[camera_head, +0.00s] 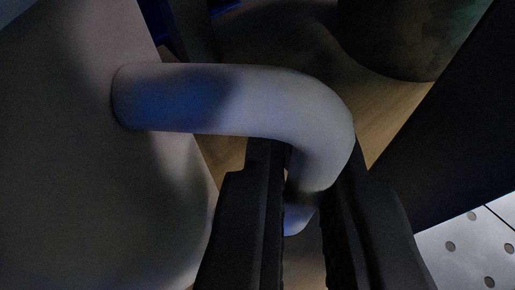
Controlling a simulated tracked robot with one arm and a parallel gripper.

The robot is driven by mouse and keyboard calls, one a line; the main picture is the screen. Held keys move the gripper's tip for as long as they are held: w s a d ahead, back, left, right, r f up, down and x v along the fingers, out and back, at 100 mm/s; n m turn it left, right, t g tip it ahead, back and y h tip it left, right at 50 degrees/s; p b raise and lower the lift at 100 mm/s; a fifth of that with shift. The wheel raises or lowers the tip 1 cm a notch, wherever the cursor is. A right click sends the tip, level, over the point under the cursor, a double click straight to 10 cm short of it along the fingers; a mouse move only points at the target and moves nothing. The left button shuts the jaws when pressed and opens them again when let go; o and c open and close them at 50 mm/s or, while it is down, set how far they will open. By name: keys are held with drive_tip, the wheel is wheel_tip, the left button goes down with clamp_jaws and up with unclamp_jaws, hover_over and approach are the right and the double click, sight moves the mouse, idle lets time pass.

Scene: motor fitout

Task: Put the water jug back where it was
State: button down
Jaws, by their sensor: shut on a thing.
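The water jug (95,190) fills the left side of the view, pale grey and in shadow. Its thick curved handle (235,100) sticks out to the right from the jug's wall and bends down. My gripper (305,190) comes up from the bottom, its two black fingers on either side of the handle's lower bend. It is shut on the handle. The jug's base and top are out of view, so I cannot tell whether it rests on anything.
A wooden surface (392,112) shows behind the handle. A dark round object (395,35) stands on it at the top right. A black panel (440,140) slants along the right. A pale plate with round holes (465,250) lies at the bottom right. Something blue (172,35) shows at the top.

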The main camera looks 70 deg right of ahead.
drive_tip(key=c, duration=1.8)
unclamp_jaws()
drive_tip(key=shift+f, duration=0.1)
drive_tip(key=p+v, duration=0.2)
drive_tip(key=v, duration=1)
drive_tip(key=shift+s, duration=0.1)
